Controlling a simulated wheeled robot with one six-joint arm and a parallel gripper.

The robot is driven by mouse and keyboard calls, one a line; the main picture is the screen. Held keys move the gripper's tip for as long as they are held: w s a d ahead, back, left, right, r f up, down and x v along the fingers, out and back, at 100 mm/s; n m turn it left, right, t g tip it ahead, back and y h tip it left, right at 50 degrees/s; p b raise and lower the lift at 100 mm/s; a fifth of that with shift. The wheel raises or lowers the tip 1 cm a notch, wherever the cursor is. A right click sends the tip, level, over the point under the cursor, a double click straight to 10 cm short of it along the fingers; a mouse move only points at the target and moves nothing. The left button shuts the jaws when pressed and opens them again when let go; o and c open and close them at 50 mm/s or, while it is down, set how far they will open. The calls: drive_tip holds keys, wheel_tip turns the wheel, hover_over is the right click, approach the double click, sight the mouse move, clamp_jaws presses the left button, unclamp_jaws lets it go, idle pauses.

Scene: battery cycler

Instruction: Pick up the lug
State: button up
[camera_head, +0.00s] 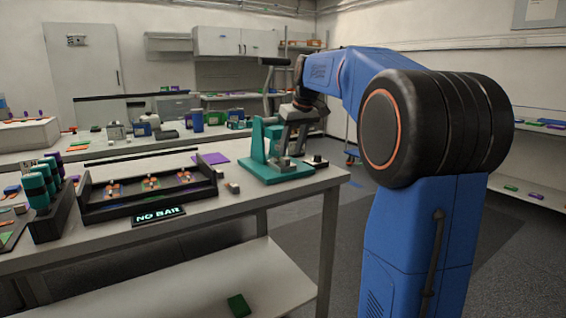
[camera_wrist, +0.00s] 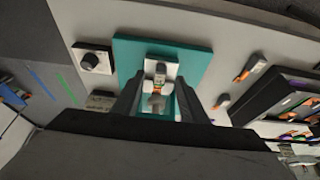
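A small silver and orange metal piece, which looks like the lug (camera_wrist: 159,80), sits at a white block on the teal fixture (camera_wrist: 193,58) in the wrist view. The teal fixture (camera_head: 288,173) also shows at the right end of the bench in the head view, with a small grey piece on its base. My gripper (camera_wrist: 162,88) is open and points down over the fixture. Its two fingers stand on either side of the metal piece, with gaps showing. In the head view my gripper (camera_head: 292,145) is low beside the teal upright. Whether the fingers touch anything is hidden.
A small box with a black knob (camera_head: 316,162) stands right of the fixture. Small loose pieces (camera_head: 231,187) lie to its left. A black tray (camera_head: 146,206) with orange pieces and a "NO BAR" sign (camera_head: 158,215) are further left. A purple sheet (camera_head: 211,158) lies behind.

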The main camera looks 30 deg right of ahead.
sight(287, 159)
drive_tip(key=x, duration=0.4)
drive_tip(key=shift+w+f, duration=0.1)
drive_tip(key=shift+w, duration=0.15)
drive_tip(key=shift+a, duration=0.1)
drive_tip(key=shift+c, duration=0.6)
clamp_jaws()
